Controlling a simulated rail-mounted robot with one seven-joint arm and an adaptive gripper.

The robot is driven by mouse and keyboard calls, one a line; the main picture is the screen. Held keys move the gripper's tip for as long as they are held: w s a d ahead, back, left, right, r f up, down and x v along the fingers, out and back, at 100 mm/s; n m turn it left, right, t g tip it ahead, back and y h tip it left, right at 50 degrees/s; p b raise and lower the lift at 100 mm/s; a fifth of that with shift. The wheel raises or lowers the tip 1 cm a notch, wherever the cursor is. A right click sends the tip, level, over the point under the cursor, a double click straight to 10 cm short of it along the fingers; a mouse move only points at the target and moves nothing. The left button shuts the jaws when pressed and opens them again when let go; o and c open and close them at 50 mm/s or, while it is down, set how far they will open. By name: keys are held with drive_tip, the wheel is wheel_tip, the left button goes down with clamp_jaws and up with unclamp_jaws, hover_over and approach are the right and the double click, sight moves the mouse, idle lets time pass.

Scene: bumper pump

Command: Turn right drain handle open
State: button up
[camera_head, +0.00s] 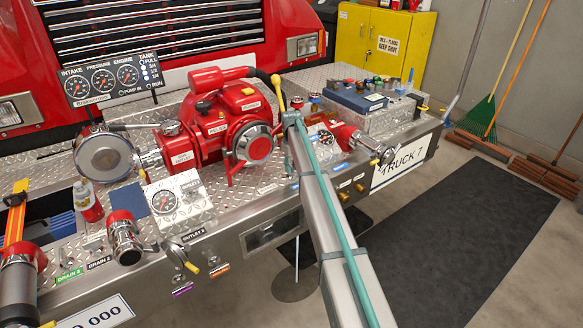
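The silver diamond-plate bumper (225,218) carries several valves and handles. At its front left are a green-edged drain label (70,275) and a black drain label (100,262), with small metal levers (66,259) just behind them. Right of a red-collared outlet (125,238), a metal valve handle with a yellow tip (182,256) sits on the front edge above the purple tag (182,289). I cannot tell for sure which one is the right drain handle. My gripper is not visible.
A blue box (355,97) and several small parts are at right. The dark floor mat (460,235) is clear.

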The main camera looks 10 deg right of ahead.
drive_tip(key=shift+o, duration=0.3)
wheel_tip(320, 180, up, 12)
idle(0.6)
drive_tip(key=s+f+m, duration=0.2)
drive_tip(key=s+f, duration=1.5)
drive_tip(key=s, duration=0.4)
drive_tip(key=s+f+m+g, duration=0.1)
drive_tip(key=s+f, duration=0.8)
drive_tip(key=s, duration=1)
drive_tip(key=s+f+m+g, duration=0.1)
drive_tip(key=s+f+g, duration=0.2)
drive_tip(key=s+f, duration=0.7)
drive_tip(key=s+f+m+g, duration=0.1)
drive_tip(key=s+f, duration=0.9)
drive_tip(key=s, duration=1.8)
drive_tip(key=shift+s+g, duration=0.4)
drive_tip(key=shift+g, duration=0.5)
